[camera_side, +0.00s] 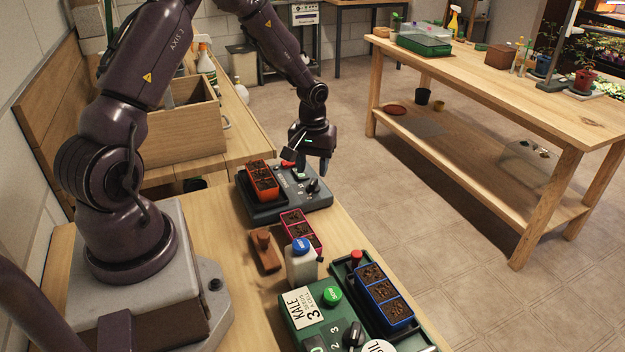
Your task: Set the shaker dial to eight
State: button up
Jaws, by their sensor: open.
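The shaker (262,212) is a dark grey box on the bench, with an orange cell tray (262,182) of soil on its left part. Its dark dial knob (313,186) is on the right part of the top, with small white marks beside it that are too small to read. A red part (287,164) shows near the back of the top. My gripper (309,164) is open and empty, pointing down above the back right of the shaker, close to the dial. It partly hides the back of the shaker top. I cannot tell whether a finger touches the knob.
In front of the shaker are a pink cell tray (302,228), a brown wooden block tool (265,250) and a white bottle (301,266) with a blue cap. A green machine (298,315) with its own dial stands nearer, beside a blue cell tray (384,293).

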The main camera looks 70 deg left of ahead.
aim_at(311, 181)
jog(key=shift+f, duration=2.15)
jog(key=shift+c, duration=0.4)
grip_shut()
jog(key=shift+m, duration=0.3)
jog(key=m, duration=0.4)
jog(key=shift+a+m, duration=0.1)
jog(key=shift+m, duration=0.2)
jog(key=shift+s+a+m, duration=0.1)
jog(key=shift+a+m, duration=0.05)
jog(key=shift+m, duration=2.15)
